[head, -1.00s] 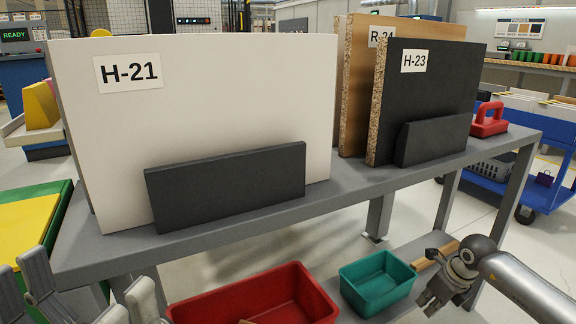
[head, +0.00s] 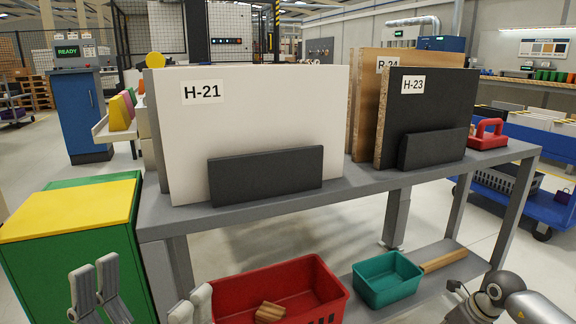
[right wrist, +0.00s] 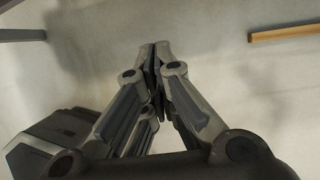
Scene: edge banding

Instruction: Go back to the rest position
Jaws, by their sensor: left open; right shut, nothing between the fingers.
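My left gripper (head: 146,288) is at the lower left of the head view, its fingers apart with nothing between them. It is in front of the grey panel rack (head: 250,212), near its left end. My right arm (head: 497,296) is at the lower right edge, in front of the rack's right end; its fingers are mostly out of the head view. In the right wrist view my right gripper (right wrist: 156,48) is shut and empty, with its fingertips together over pale floor.
The rack bears a white panel H-21 (head: 260,120), a dark panel H-23 (head: 425,110) and a red clamp-like tool (head: 488,136). Red (head: 275,293) and teal (head: 386,282) bins stand below. A green-yellow cabinet (head: 70,230) is left, a blue cart (head: 520,206) right.

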